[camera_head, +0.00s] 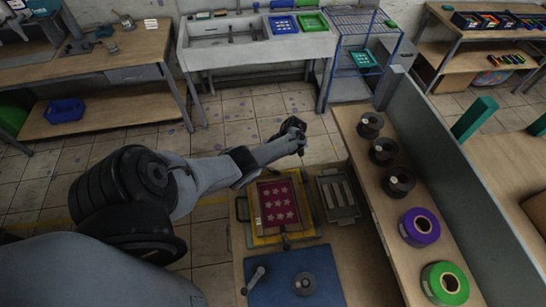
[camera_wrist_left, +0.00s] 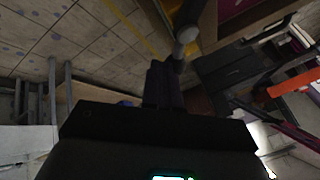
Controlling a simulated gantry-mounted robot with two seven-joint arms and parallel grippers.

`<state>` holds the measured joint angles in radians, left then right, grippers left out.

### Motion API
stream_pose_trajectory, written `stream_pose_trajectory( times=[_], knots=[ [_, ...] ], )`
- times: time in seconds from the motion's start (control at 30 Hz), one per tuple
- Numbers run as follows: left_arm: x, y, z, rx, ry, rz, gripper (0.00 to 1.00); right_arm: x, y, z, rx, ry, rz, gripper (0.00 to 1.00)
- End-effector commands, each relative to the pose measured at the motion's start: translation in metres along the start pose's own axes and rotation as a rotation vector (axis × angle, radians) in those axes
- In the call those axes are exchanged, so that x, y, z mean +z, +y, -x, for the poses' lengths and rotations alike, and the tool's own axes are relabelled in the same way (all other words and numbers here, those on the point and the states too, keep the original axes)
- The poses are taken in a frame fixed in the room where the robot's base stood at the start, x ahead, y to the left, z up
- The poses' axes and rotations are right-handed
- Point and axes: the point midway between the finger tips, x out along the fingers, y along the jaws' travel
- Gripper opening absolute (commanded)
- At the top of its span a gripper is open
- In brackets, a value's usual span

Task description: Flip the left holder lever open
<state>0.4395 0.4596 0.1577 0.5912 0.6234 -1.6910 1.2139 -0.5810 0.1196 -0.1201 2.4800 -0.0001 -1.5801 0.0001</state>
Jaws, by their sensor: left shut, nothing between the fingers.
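The maroon screen with pale star shapes (camera_head: 278,203) lies in a yellow frame (camera_head: 262,240) on the work table in the head view. My left gripper (camera_head: 297,138) is just beyond the far edge of that frame. In the left wrist view its dark fingers (camera_wrist_left: 162,78) are shut and empty. A dark bar with a grey rounded end (camera_wrist_left: 184,37) shows close to the fingertips; it looks like a lever, but I cannot tell whether the fingers touch it. In the head view the gripper hides that spot. My right gripper is in neither view.
A grey slotted tray (camera_head: 338,197) stands right of the frame. A blue mat (camera_head: 290,292) with a grey handled tool (camera_head: 254,279) and a round dark piece (camera_head: 303,284) lies nearer. Spools, including a purple one (camera_head: 419,228), line the shelf at right beside a grey partition (camera_head: 440,170).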

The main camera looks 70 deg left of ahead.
Motion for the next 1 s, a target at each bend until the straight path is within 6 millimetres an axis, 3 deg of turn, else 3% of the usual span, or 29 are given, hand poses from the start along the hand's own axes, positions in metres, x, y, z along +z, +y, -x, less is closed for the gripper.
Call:
stream_pose_trajectory(
  times=[0.6, 1.0],
  knots=[
    [-0.009, -0.017, -0.011, -0.199, -0.204, 0.425, 0.00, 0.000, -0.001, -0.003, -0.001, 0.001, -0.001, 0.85],
    [-0.009, -0.022, -0.015, -0.196, -0.200, 0.419, 0.00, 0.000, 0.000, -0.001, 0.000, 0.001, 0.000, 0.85]
  ],
)
